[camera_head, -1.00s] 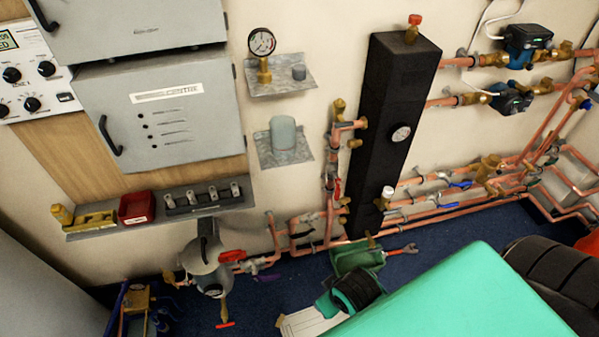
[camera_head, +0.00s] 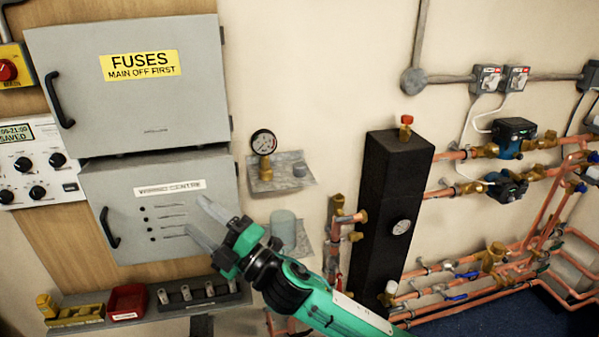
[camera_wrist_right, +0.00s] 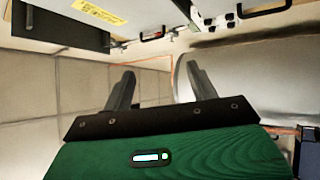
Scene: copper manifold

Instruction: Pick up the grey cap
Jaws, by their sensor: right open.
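A small grey cap (camera_head: 299,169) stands on the upper wall shelf, just right of a brass-based pressure gauge (camera_head: 264,150). My right gripper (camera_head: 198,218) is open and empty. In the head view it appears in front of the lower grey cabinet, left of and below the cap, with its fingers pointing up and left. The right wrist view shows its two fingers apart (camera_wrist_right: 160,74) with nothing between them; I cannot make out the cap there. My left gripper is not in view.
A pale grey-green cylinder (camera_head: 283,226) stands on the lower wall shelf, partly behind my right arm. A tall black column (camera_head: 385,190) with copper pipes rises to the right. Grey cabinets (camera_head: 130,90) are at left. A long shelf below carries a red bin (camera_head: 127,302).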

